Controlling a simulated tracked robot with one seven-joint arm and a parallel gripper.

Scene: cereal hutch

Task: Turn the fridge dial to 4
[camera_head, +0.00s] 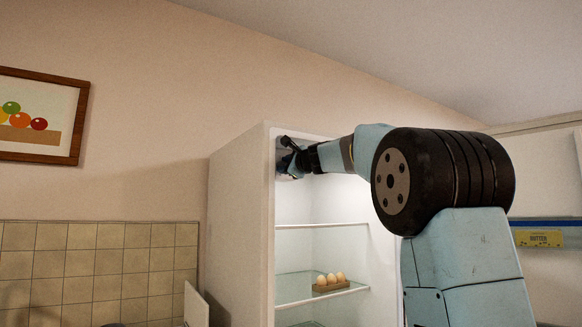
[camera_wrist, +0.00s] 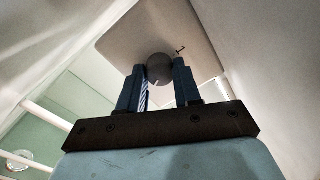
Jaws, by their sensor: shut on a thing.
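The fridge dial (camera_wrist: 160,68) is a round dark grey knob on a pale panel, seen between my fingertips in the wrist view. A small light mark shows on its lower edge, and a small dark mark is on the panel to its upper right. My gripper (camera_wrist: 159,78) is shut on the dial, one finger on each side. In the head view my gripper (camera_head: 291,160) reaches into the upper left of the open fridge (camera_head: 240,190), at a grey panel; the dial is hidden there.
Glass shelves (camera_head: 320,226) lie below my gripper, one with a brown tray of eggs (camera_head: 330,283). The open fridge door, with a yellow butter pack (camera_head: 538,238) on its shelf, is at the right. The fridge walls are close around my gripper.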

